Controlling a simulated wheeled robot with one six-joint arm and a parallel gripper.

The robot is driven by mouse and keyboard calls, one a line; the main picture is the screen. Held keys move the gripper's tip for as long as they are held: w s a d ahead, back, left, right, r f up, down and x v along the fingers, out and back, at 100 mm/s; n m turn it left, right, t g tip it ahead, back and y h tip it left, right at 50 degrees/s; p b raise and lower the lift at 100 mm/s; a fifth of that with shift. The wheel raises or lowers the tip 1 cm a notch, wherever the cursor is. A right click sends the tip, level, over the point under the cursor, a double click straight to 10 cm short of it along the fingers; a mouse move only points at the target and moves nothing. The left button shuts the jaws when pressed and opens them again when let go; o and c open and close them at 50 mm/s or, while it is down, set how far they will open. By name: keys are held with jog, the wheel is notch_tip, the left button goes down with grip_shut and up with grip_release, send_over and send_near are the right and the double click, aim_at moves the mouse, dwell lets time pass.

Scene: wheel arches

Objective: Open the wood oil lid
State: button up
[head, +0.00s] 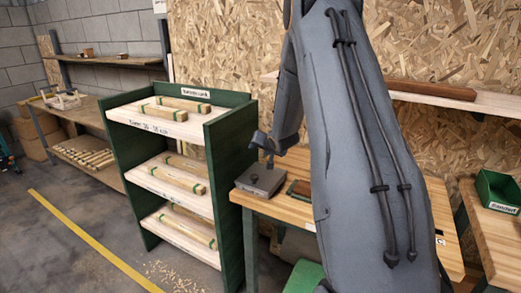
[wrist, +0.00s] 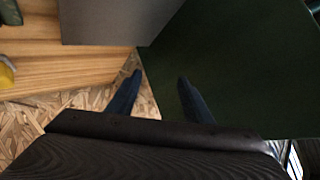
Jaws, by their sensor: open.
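A small grey box (head: 262,180) with a flat lid stands at the left end of the wooden table in the head view. I take it to be the wood oil box, though I read no label on it. Its grey surface also shows at the top of the wrist view (wrist: 115,20). The fingertips are short of the grey surface, and I see no contact.
A green rack (head: 230,190) with wood pieces on its shelves stands close left of the table; its green panel (wrist: 240,70) fills the wrist view's right. A brown block (head: 300,188) lies right of the box. A green bin (head: 497,190) is at far right.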

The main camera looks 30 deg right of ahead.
jog(key=d+b+v, duration=0.1)
jog(key=v, duration=0.6)
jog(key=shift+s+a+r, duration=0.15)
jog(key=shift+s+a, duration=0.15)
jog(key=shift+a, duration=0.25)
